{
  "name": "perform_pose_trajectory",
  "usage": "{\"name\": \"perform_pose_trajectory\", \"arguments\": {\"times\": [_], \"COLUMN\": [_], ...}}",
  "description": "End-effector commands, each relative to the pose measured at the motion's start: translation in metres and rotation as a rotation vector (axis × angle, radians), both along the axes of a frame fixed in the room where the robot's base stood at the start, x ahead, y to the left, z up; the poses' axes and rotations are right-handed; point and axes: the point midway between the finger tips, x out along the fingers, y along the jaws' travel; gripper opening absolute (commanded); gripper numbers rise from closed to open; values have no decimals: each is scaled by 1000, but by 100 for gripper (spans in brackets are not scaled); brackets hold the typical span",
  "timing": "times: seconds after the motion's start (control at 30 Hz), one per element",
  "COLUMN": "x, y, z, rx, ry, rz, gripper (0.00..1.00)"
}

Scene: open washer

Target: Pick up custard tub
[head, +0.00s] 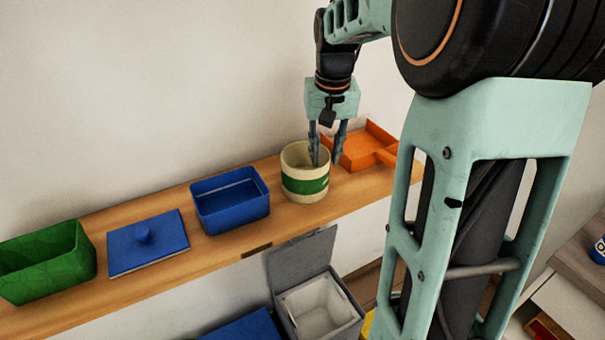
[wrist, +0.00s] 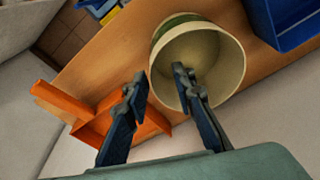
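The custard tub (head: 305,184) is a round cream tub with a green band, open at the top, standing on the wooden shelf. It also shows in the wrist view (wrist: 228,62), where I look into its cream interior. My gripper (head: 328,162) points down at the tub's right side. I cannot tell how deep the inner finger reaches.
An orange tray (head: 372,146) lies just right of the tub, close to the outer finger. Left along the wooden shelf (head: 130,283) are a blue bin (head: 232,203), a blue lid (head: 148,246) with a knob and a green bin (head: 48,262). A wall stands behind.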

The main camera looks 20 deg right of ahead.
Motion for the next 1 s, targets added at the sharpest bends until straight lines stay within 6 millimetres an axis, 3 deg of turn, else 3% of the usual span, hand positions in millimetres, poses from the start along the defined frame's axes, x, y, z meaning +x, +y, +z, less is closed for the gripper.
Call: {"name": "perform_pose_trajectory", "arguments": {"times": [0.27,0.53,0.83,1.0], "x": [4,12,13,13], "y": [-4,-11,-11,-11], "z": [-24,-61,-66,-66], "rx": [0,0,0,-2], "ry": [1,1,-3,-3], "rz": [-2,1,-1,0], "gripper": [24,24,24,6]}}
